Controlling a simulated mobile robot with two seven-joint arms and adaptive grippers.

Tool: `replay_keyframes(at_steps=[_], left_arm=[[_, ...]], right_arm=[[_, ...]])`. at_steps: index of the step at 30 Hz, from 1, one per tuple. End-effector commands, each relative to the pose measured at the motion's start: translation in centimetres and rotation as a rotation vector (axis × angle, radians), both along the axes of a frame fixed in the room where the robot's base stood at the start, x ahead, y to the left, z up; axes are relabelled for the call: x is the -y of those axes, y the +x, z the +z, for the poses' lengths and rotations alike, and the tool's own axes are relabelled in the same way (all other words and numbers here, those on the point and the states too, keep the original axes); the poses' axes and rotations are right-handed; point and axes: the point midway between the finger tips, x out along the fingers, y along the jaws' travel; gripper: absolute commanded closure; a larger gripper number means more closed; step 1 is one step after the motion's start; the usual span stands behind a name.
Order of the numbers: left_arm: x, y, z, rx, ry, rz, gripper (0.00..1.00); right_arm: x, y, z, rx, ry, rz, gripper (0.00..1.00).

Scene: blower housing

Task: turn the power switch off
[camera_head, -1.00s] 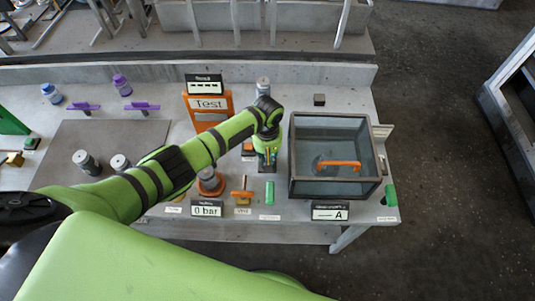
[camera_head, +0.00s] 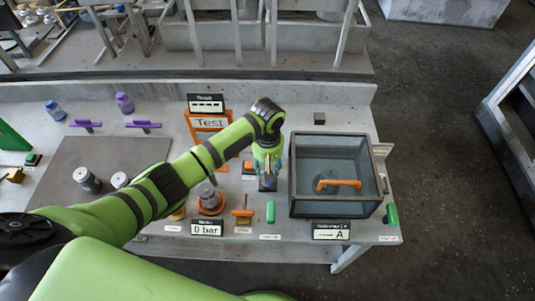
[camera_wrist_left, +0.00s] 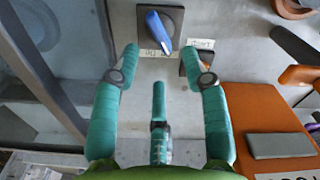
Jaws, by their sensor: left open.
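A rotary switch with a blue handle (camera_wrist_left: 160,30) on a dark square plate shows at the top of the left wrist view, with a small label below it. Its handle points slantwise. In the head view the dark switch plate (camera_head: 267,185) is just below my left gripper (camera_head: 267,167), partly hidden by it. In the left wrist view my left gripper (camera_wrist_left: 160,75) is open and empty. Its fingers point toward the switch, apart from it. I cannot read which switch is the power switch. My right gripper is not in view.
A grey tank (camera_head: 332,208) with an orange handle (camera_head: 338,184) stands close to the right. An orange test stand (camera_head: 209,124) is at the back left. Near the front edge are an orange lever (camera_head: 243,212), a green block (camera_head: 270,212) and display signs (camera_head: 207,229).

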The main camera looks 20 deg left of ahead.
Motion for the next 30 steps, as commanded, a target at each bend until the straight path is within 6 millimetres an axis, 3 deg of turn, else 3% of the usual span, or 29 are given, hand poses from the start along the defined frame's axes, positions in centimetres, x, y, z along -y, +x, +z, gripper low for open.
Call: replay_keyframes(at_steps=[3,10,30], left_arm=[[0.0,0.1,2.7,0.004,-0.001,0.0,0.55],[0.0,0.0,6.0,0.001,0.0,0.001,0.55],[0.0,0.0,6.7,-0.001,0.001,0.002,0.55]], right_arm=[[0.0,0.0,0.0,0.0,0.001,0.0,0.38],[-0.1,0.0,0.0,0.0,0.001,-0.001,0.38],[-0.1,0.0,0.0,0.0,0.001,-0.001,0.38]])
